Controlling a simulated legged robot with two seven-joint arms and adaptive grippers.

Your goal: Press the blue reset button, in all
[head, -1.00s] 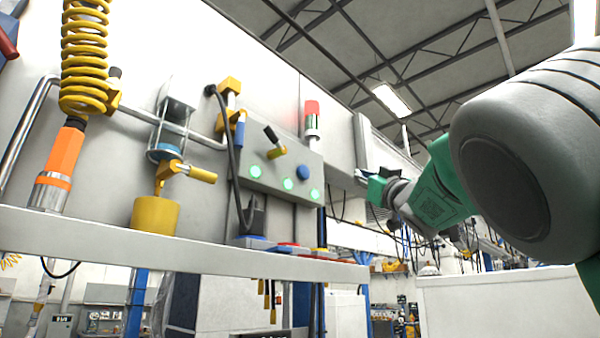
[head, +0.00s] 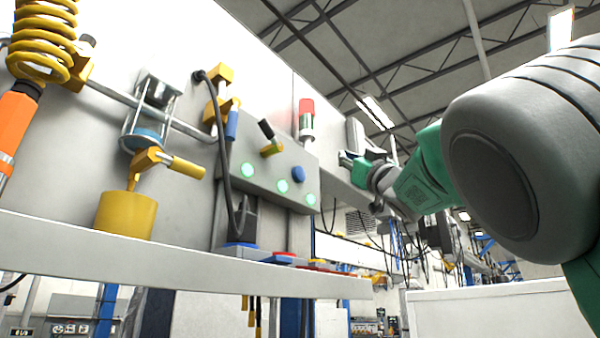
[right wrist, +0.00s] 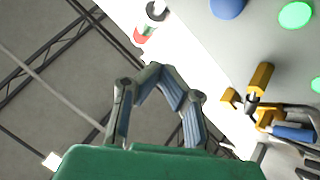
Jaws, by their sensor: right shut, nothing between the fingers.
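The blue reset button (head: 298,174) is a round blue knob on the right part of the grey control box face. It also shows at the top of the right wrist view (right wrist: 228,7), partly cut off by the edge. My right gripper (head: 347,157) is to the right of the control box in the head view, apart from the button. In the right wrist view the gripper (right wrist: 160,72) has its fingertips together with nothing between them. My left gripper is not in view.
The grey control box (head: 262,160) carries several lit green buttons and a lever switch (head: 270,138). A red and white signal light (head: 306,118) stands just above it. A grey shelf (head: 180,262) runs below. A yellow cylinder (head: 124,215) and orange spring cable (head: 42,40) are at left.

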